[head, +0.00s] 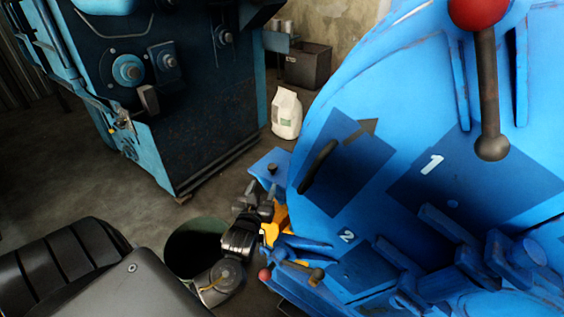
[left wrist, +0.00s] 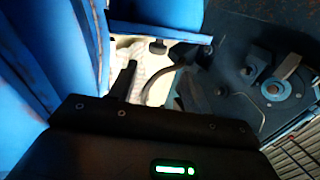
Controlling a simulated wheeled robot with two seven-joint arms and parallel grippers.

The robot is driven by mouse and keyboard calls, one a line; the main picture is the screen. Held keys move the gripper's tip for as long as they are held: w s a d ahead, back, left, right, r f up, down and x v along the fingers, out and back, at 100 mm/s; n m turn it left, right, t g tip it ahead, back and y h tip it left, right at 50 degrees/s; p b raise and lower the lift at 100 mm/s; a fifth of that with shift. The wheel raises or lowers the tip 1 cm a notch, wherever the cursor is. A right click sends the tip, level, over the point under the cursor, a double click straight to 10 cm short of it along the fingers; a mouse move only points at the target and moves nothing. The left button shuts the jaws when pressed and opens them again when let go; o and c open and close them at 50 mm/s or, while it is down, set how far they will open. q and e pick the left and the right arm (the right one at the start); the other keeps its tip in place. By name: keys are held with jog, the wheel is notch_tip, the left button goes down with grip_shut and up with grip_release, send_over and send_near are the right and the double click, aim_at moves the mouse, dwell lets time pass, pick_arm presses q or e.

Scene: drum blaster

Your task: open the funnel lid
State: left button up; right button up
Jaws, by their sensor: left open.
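A small blue square plate with a dark knob (head: 270,164) stands out from the left side of the big blue machine (head: 400,120); it looks like the funnel lid, and it lies flat. My left gripper (head: 262,195) is just below and in front of this plate, open, with nothing seen between its fingers. In the left wrist view a blue plate (left wrist: 160,31) with a dark knob (left wrist: 157,47) shows beyond my dark fingers (left wrist: 142,83). I cannot tell whether a finger touches it. The funnel under the plate is mostly hidden. My right gripper is not in view.
The blue machine fills the right, with a red-knobbed lever (head: 487,90) and panels marked 1 and 2. A dark bucket (head: 185,250) stands below my left wrist. A white sack (head: 286,113) and another machine (head: 180,90) stand behind. The floor on the left is clear.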

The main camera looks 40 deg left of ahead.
aim_at(271, 170)
pick_arm(q)
jog(key=x, duration=0.9)
jog(key=shift+w+d+b, duration=0.15)
jog(key=shift+w+b, duration=0.15)
jog(key=shift+b, duration=0.05)
jog(key=shift+w+a, duration=0.25)
jog(key=shift+w, duration=0.25)
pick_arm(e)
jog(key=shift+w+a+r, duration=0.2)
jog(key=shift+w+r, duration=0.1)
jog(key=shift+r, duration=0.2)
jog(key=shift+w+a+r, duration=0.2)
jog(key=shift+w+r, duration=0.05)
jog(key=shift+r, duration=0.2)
pick_arm(q)
grip_shut()
